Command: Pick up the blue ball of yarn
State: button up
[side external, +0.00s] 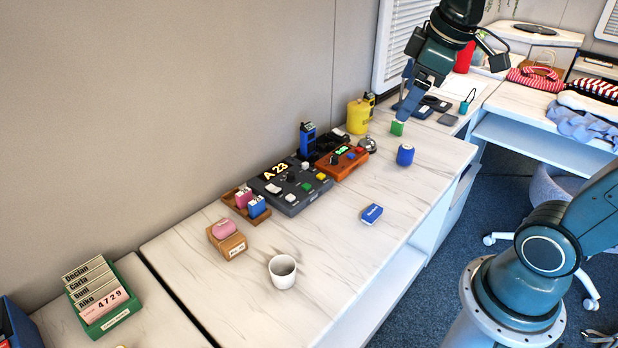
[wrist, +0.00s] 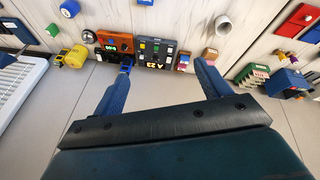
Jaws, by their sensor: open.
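A small rounded blue object (side external: 405,155), which looks like the blue ball of yarn, stands on the white counter at the right in the side view. Its strands are too small to make out. A blue object at the top left of the wrist view (wrist: 69,8) looks like the same one. My gripper (side external: 408,106) is in the air at the upper right of the side view, apart from the blue object. In the wrist view my gripper (wrist: 164,70) has its two blue fingers spread wide, with nothing held between them.
A green block (side external: 397,128) appears just below my gripper in the side view. A yellow canister (side external: 358,116), a bell (side external: 367,145), an orange box (side external: 341,162) and a dark button panel (side external: 290,186) line the wall. A blue box (side external: 372,214) and white cup (side external: 283,271) stand nearer the front.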

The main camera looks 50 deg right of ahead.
jog(key=w+d+f+n+g, duration=0.1)
jog(key=w+d+n, duration=0.2)
jog(key=w+d, duration=0.5)
jog(key=n+g, duration=0.3)
jog(key=n, duration=0.7)
send_over(407, 146)
notch_tip(407, 146, down, 23)
jog(key=shift+y, duration=0.4)
jog(key=shift+s+a+f, duration=0.1)
jog(key=shift+f, duration=4.4)
jog(key=shift+f, duration=0.1)
jog(key=shift+f, duration=2.5)
jog(key=shift+c, duration=0.5)
